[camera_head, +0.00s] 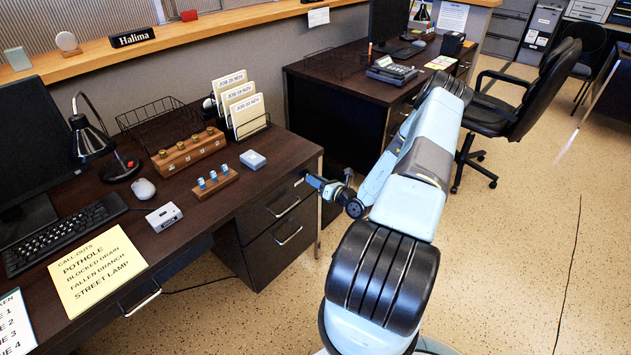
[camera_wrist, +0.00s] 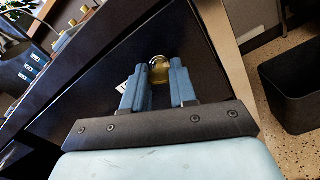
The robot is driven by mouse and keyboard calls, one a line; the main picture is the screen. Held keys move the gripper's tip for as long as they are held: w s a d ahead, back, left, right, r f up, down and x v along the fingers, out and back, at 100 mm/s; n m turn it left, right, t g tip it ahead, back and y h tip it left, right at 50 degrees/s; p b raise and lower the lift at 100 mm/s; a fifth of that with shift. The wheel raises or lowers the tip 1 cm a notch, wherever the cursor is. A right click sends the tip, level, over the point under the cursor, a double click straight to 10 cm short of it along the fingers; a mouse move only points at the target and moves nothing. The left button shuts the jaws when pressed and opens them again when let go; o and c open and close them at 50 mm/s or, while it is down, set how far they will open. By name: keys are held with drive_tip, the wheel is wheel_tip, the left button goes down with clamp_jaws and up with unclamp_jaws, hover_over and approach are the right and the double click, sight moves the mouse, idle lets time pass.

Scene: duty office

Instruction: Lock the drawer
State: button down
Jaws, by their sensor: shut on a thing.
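The dark pedestal under the near desk has an upper drawer (camera_head: 278,203) and a lower drawer (camera_head: 275,250), each with a metal handle. Both look closed. My gripper (camera_head: 312,180) is at the upper right of the upper drawer's front. In the wrist view, its two blue-grey fingers (camera_wrist: 159,84) are shut on a small brass key (camera_wrist: 159,71) at the dark drawer front. Only the key's rounded brass part shows. Its tip and any keyhole are hidden, so I cannot tell how far in it is. A white tag (camera_wrist: 125,86) shows beside the left finger.
The near desk (camera_head: 225,205) carries a wooden block with brass knobs (camera_head: 187,153), a file rack (camera_head: 243,107), a lamp (camera_head: 92,135) and a keyboard (camera_head: 62,232). A black bin (camera_wrist: 292,85) stands right of the pedestal. An office chair (camera_head: 520,95) is farther back; the floor at right is clear.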

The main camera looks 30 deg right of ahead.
drive_tip(key=shift+d+f+m, duration=0.1)
drive_tip(key=shift+d+m, duration=0.05)
drive_tip(key=shift+m, duration=3.1)
drive_tip(key=shift+d+f+m, duration=0.1)
drive_tip(key=shift+m, duration=3.15)
drive_tip(key=shift+a, duration=0.1)
drive_tip(key=c, duration=0.9)
unclamp_jaws()
drive_tip(key=shift+a+r, duration=0.1)
drive_tip(key=v, duration=1.4)
drive_tip(key=shift+w, duration=0.1)
